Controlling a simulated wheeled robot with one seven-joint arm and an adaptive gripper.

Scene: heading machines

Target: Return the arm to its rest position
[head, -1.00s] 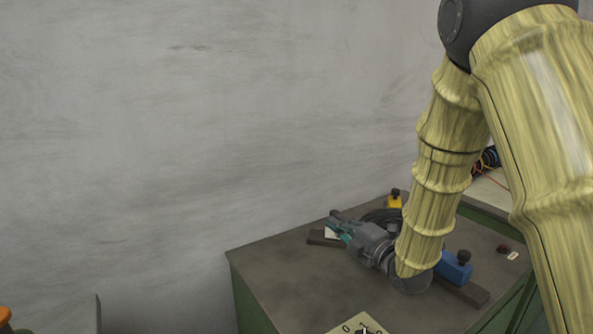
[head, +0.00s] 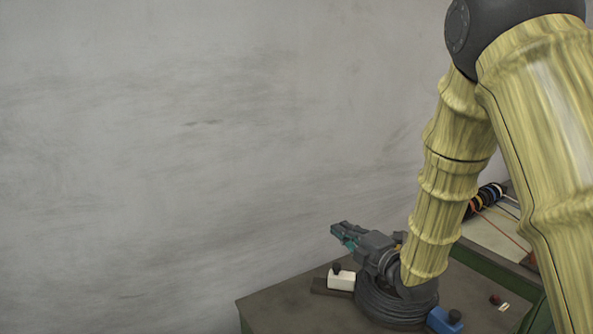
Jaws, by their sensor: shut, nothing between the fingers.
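My gripper (head: 340,231) is dark grey with teal parts at the fingers. It is shut and empty, and it points left at the end of my yellow, sleeved arm. It appears above the back of the dark cabinet top (head: 275,312), in front of the grey wall. A coil of dark cable (head: 388,302) lies on the top just below my wrist. My wrist hides part of the coil.
A white block with a dark knob (head: 342,281) sits left of the coil. A blue block with a dark knob (head: 445,320) sits right of it. Colourful wire spools (head: 486,201) stand at the right behind my arm. The wall (head: 180,150) on the left is bare.

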